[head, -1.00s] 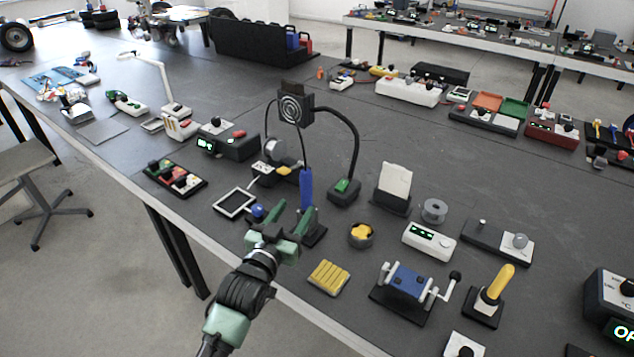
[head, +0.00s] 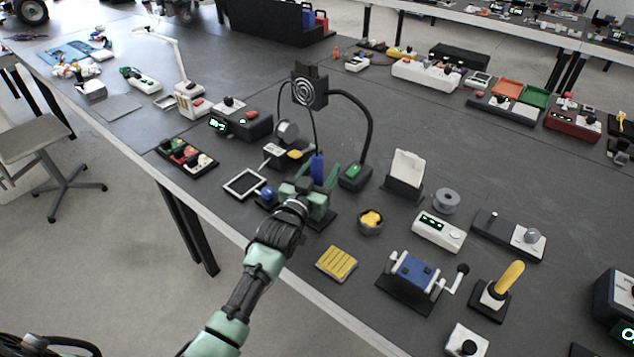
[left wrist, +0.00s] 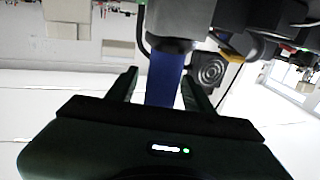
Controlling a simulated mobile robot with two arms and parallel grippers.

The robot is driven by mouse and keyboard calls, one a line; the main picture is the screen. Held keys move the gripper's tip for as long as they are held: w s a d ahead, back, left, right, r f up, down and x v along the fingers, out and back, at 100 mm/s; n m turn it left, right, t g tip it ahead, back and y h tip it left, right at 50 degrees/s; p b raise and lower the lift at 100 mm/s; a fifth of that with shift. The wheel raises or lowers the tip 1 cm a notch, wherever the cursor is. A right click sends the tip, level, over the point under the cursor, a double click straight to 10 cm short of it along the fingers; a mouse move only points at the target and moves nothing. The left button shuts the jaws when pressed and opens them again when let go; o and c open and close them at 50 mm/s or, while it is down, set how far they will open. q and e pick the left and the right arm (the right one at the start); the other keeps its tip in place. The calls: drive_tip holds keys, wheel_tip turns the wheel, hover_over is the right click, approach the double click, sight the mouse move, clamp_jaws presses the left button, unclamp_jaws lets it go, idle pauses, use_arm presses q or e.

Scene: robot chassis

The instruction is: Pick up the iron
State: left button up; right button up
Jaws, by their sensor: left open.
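The iron (head: 317,167) has a blue handle and stands upright in a dark base at the table's front edge, below a round-faced black head. In the left wrist view its blue handle (left wrist: 164,80) rises between my fingers. My left gripper (head: 318,176) is open around the handle, one finger on each side. In the left wrist view the left gripper (left wrist: 160,90) shows a gap beside the handle. The lower part of the iron and its base are mostly hidden behind my gripper. My right gripper is not in view.
A green-switched black base (head: 355,175) with a curved arm stands close to the right. A yellow-topped round tin (head: 371,220) and a yellow ribbed block (head: 337,263) are nearby at the right.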

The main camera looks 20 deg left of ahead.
use_arm(q)
clamp_jaws()
drive_tip(key=shift+r, duration=0.1)
wheel_tip(320, 180, up, 20)
idle(0.6)
